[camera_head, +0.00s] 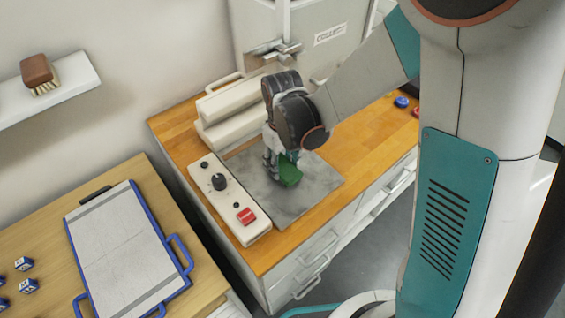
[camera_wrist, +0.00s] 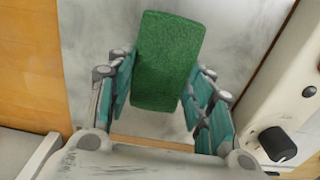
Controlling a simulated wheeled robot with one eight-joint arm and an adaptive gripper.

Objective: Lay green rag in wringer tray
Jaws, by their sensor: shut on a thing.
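The green rag (camera_head: 290,174) is a small fuzzy green block-like pad in my gripper (camera_head: 279,163). In the wrist view the rag (camera_wrist: 168,60) sits between the two teal fingers of my gripper (camera_wrist: 163,84), which are shut on it. It is over the grey plate (camera_head: 312,190) of the white machine; whether it touches the plate I cannot tell. A blue-framed tray (camera_head: 122,245) with a grey flat surface and side handles lies on the left table, empty. Which of these flat surfaces is the wringer tray is not marked.
A control panel (camera_head: 228,200) with a black knob and red switch borders the plate on the left. White padded bars (camera_head: 228,110) stand behind it. Small blue-and-white cubes (camera_head: 24,264) lie left of the tray. A brush (camera_head: 38,75) is on the wall shelf.

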